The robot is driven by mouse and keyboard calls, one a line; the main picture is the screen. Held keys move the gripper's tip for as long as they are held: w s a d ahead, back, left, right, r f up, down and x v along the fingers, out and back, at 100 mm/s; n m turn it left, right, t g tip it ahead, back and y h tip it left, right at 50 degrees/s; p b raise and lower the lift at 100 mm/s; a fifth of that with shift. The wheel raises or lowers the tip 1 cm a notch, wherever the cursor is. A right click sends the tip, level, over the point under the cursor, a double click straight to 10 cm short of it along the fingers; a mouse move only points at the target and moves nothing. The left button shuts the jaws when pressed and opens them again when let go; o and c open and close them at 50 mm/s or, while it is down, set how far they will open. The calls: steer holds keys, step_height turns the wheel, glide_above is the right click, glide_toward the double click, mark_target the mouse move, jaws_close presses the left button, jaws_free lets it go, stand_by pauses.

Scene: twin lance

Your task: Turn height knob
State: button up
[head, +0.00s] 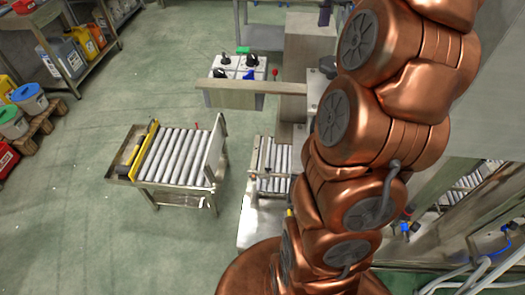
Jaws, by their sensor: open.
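Several dark knobs show in the head view, and I cannot tell which is the height knob. One dark knob (328,66) sits on top of the metal machine, close beside my copper-coloured arm. Others are on a white control panel (236,67) behind the horizontal metal plate: a black knob (251,60), with a green piece and a blue piece nearby. My arm rises along the right of the view and leaves it at the top. My gripper is not in view. The arm hides part of the machine.
A roller table (180,158) with a yellow bar stands on the left. A second roller section (276,160) lies beside my arm. Shelves with containers (67,57) and buckets (28,98) line the far left. The green floor (60,220) at lower left is clear.

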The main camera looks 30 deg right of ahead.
steer(key=a+f, duration=0.1)
steer(key=a, duration=0.2)
steer(key=a+f+m, duration=0.1)
steer(key=a, duration=0.2)
steer(key=a+f+m, duration=0.1)
steer(key=a, duration=0.2)
steer(key=shift+w, duration=0.1)
steer(key=s+a+f+m, duration=0.4)
steer(key=s+a+f, duration=0.2)
steer(key=a, duration=0.3)
steer(key=s+a+f+m+g+b, duration=0.1)
steer(key=s+a+f+m, duration=0.3)
steer(key=a, duration=0.5)
steer(key=shift+s+f+m, duration=0.4)
steer(key=shift+s+f, duration=0.75)
steer(key=shift+f, duration=0.1)
